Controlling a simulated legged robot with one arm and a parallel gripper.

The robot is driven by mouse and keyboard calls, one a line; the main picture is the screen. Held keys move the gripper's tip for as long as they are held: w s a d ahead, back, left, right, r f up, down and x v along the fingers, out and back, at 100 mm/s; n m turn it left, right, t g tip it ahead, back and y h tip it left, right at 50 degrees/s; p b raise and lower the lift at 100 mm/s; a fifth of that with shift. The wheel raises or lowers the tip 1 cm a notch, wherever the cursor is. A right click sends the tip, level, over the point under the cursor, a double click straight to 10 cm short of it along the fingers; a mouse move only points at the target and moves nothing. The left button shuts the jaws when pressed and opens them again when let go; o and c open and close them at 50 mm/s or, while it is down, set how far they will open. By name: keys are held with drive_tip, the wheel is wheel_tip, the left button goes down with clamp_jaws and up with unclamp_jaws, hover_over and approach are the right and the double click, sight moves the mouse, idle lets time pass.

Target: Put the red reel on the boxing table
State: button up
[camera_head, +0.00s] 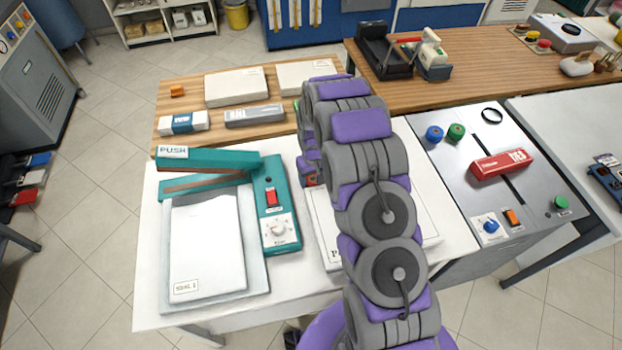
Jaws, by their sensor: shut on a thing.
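My gripper (308,160) is mostly hidden behind my own grey and purple arm. It points down over the white table (150,275), just right of the teal sealer. A small red piece (310,180) shows at its tip, shut in the jaws; it appears to be the red reel, mostly covered by my arm. I cannot tell whether it touches the white box (418,222) below it. A blue reel (435,133) and a green reel (456,132) stand on the grey-topped table (450,175) at the right. No label shows which table is the boxing table.
The teal sealer (272,180) with a white pad (207,245) fills the white table's left. Boxes (235,87) lie on the wooden table (180,95) behind. A red box (502,163) and knobs occupy the grey top. A tape dispenser (433,58) stands farther back.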

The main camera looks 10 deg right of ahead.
sight(312, 180)
drive_tip(key=shift+d, duration=0.15)
drive_tip(key=o, duration=0.7)
drive_tip(key=shift+a+f, duration=0.1)
drive_tip(key=shift+a, duration=0.85)
drive_tip(key=shift+o, duration=0.8)
drive_tip(key=shift+a, duration=0.4)
drive_tip(key=shift+o, duration=0.8)
drive_tip(key=shift+a, duration=0.1)
drive_tip(key=shift+o, duration=0.7)
drive_tip(key=shift+d, duration=1.3)
drive_tip(key=shift+a, duration=0.2)
drive_tip(key=r, duration=0.1)
drive_tip(key=a+r, duration=0.1)
drive_tip(key=a+r+p, duration=0.1)
drive_tip(key=r, duration=0.1)
wheel_tip(312, 180, up, 8)
drive_tip(key=d+p, duration=0.1)
drive_tip(key=d, duration=0.1)
drive_tip(key=s+r+m, duration=0.1)
drive_tip(key=s+r, duration=1.6)
drive_tip(key=s, duration=0.1)
drive_tip(key=s+a+r+g, duration=0.1)
drive_tip(key=s+r, duration=0.1)
drive_tip(key=s, duration=1)
drive_tip(key=s+r+m, duration=0.1)
drive_tip(key=s+r, duration=0.2)
drive_tip(key=s, duration=0.8)
drive_tip(key=shift+s+a+g, duration=0.4)
